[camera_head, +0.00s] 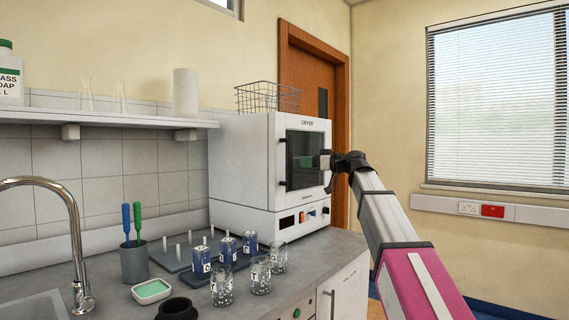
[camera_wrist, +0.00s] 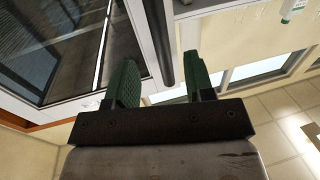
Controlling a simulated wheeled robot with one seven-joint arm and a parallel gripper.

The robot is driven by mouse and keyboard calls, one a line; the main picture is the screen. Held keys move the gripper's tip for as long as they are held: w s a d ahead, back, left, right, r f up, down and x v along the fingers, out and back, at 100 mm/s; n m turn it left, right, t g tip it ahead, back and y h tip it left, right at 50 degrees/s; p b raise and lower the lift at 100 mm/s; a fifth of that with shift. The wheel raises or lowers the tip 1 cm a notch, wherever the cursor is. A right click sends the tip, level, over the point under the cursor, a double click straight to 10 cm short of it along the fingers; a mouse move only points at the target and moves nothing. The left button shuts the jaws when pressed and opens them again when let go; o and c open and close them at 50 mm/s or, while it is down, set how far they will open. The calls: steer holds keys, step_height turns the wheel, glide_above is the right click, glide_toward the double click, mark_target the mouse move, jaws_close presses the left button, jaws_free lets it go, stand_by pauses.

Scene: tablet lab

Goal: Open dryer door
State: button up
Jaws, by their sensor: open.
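The white dryer (camera_head: 240,165) stands on the counter in the head view. Its door (camera_head: 303,158) has a dark window and looks shut, with hinges on the left. The dark door handle (camera_head: 328,184) is a vertical bar at the door's right edge, partly hidden by my gripper. My gripper (camera_head: 328,159) is open at this edge. In the wrist view, my gripper (camera_wrist: 161,72) has its two green fingers on either side of the handle bar (camera_wrist: 162,45), with visible gaps. The door's dark glass (camera_wrist: 60,45) fills the upper left there.
A wire basket (camera_head: 268,97) sits on the dryer. The space right of the door looks clear, apart from my arm.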

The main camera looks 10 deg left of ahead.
mark_target(286, 161)
steer(key=x, duration=0.9)
steer(key=shift+w+a, duration=0.15)
steer(key=shift+a, duration=0.15)
steer(key=shift+f, duration=0.1)
jaws_close()
